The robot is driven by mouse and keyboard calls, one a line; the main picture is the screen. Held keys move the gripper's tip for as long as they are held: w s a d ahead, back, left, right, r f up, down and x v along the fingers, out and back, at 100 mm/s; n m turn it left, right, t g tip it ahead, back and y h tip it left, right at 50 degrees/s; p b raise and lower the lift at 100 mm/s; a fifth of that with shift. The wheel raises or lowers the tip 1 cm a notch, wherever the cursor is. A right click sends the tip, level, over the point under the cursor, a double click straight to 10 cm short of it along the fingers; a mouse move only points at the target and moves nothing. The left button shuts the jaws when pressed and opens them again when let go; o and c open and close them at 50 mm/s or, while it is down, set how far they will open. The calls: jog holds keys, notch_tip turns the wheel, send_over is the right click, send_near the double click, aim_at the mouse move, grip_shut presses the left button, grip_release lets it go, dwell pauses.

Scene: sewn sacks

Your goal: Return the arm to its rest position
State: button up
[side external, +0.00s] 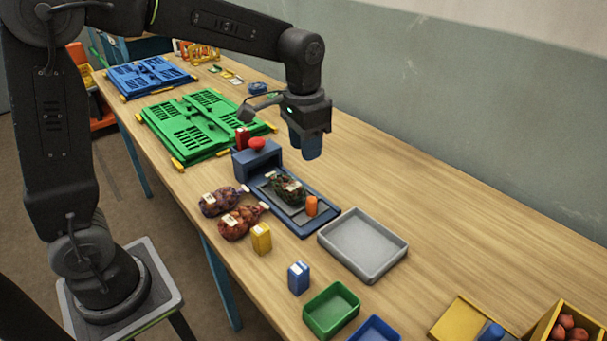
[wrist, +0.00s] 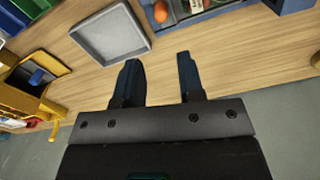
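My gripper (side external: 308,152) hangs in the air above the table, behind and above the blue station. In the wrist view my gripper (wrist: 157,62) has its two dark blue fingers apart, with nothing between them. A dark green sack (side external: 287,188) lies on the blue station (side external: 318,222), beside an orange cylinder (side external: 311,206). The orange cylinder also shows in the wrist view (wrist: 160,11). Two reddish-brown filled sacks, one behind (side external: 220,201) and one in front (side external: 240,223), lie on the table left of the station. My gripper touches none of these.
An empty grey tray (side external: 363,246) sits right of the station. Yellow (side external: 261,238) and blue (side external: 298,278) boxes and a green bin (side external: 331,309) stand near the front. Green (side external: 200,125) and blue (side external: 150,77) flattened crates lie at the back left. The table's right side is mostly clear.

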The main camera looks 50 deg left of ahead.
jog(key=s+a+r+n+t, duration=0.1)
jog(key=s+t, duration=0.1)
jog(key=s, duration=0.7)
jog(key=s+r+n+t, duration=0.1)
jog(key=s+r+t, duration=0.1)
jog(key=s, duration=0.8)
jog(key=shift+a+r+t, duration=0.15)
jog(key=shift+a+t, duration=0.2)
jog(key=shift+t, duration=0.25)
